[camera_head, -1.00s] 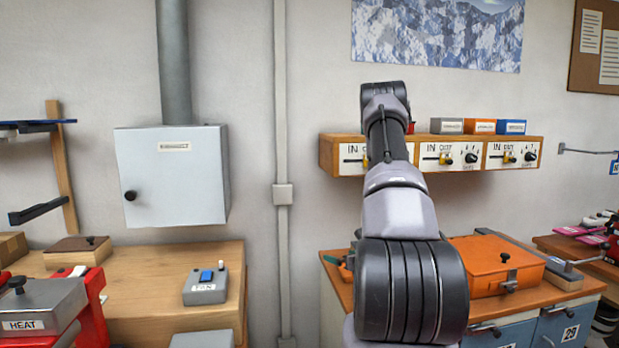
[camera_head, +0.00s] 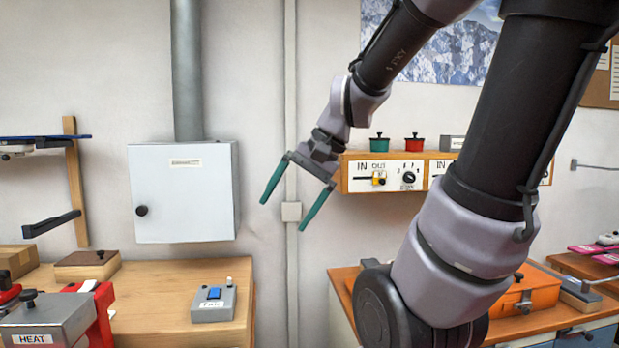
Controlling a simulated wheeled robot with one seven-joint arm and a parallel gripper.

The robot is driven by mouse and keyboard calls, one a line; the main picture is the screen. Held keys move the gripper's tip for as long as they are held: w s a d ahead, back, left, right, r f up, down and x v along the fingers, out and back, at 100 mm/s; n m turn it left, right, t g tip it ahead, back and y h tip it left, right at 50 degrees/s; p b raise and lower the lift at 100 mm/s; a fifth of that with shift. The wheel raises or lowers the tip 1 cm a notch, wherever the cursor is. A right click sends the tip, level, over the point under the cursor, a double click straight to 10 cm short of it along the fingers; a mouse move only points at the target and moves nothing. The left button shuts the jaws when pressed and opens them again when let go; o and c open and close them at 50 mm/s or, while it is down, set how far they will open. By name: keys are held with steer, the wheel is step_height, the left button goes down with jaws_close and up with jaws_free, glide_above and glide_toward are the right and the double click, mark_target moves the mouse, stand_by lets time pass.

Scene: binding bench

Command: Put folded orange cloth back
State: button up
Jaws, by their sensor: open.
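My gripper (camera_head: 294,213) is in the upper middle of the head view, its two green fingers spread open and pointing down and left. It is empty and hangs in the air in front of the wall pipe, left of the wall shelf. I cannot make out a folded orange cloth in this view. An orange box-like case (camera_head: 528,291) with a dark knob sits on the right bench, partly hidden behind my arm.
A grey wall cabinet (camera_head: 182,190) with a black knob hangs at left. The wooden shelf (camera_head: 343,176) carries IN/OUT panels and green and red knobbed pots. A switch box (camera_head: 214,302) and a HEAT-labelled press (camera_head: 50,318) stand on the left bench (camera_head: 160,310). My arm covers much of the right.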

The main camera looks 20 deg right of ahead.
steer(key=s+d+r+n+t+h, duration=0.2)
steer(key=d+r+t+h, duration=0.1)
steer(key=r, duration=0.2)
steer(key=shift+d+r+n, duration=0.3)
steer(key=shift+d+n, duration=0.05)
steer(key=shift+n, duration=0.05)
